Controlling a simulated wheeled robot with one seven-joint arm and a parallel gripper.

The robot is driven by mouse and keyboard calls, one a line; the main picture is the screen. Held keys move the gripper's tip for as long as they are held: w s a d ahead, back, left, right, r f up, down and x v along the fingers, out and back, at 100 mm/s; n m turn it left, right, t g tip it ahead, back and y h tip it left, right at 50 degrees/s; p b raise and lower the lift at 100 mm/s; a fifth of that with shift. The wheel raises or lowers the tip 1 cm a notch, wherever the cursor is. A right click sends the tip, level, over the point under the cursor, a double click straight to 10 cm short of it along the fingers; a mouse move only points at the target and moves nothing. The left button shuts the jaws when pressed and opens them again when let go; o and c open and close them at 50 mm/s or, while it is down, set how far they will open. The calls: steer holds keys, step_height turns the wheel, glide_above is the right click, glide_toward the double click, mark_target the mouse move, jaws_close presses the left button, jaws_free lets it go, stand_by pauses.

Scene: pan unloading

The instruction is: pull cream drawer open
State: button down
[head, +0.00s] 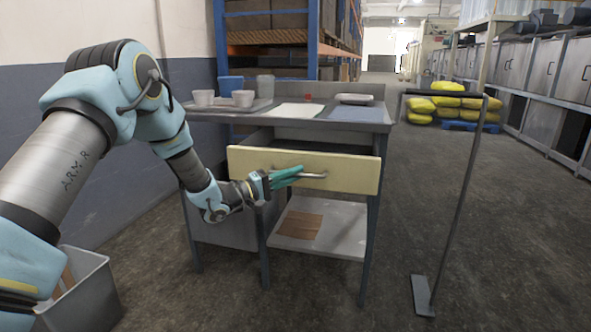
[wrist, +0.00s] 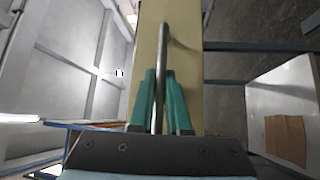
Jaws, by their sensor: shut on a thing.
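The cream drawer (head: 345,171) is part of the grey workbench and stands pulled out from under its top, with a dark gap visible behind its front. Its metal bar handle (head: 315,175) runs across the front. My gripper (head: 297,172) is at the handle, with its green fingers on the left part of the bar. In the wrist view, the gripper (wrist: 160,85) has a finger on each side of the handle (wrist: 164,45), shut on it, and the cream front (wrist: 185,50) lies behind. The inside of the drawer is mostly hidden.
The bench top (head: 260,115) holds cups (head: 243,98), a blue mat (head: 356,114) and a white dish (head: 354,99). A lower shelf (head: 340,240) carries a brown sheet (head: 299,225). A thin dark stand (head: 455,200) is at the right. A grey bin (head: 85,295) stands at lower left.

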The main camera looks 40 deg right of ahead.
steer(key=shift+a, duration=0.15)
steer(key=c, duration=0.9)
jaws_free()
steer(key=v, duration=1.1)
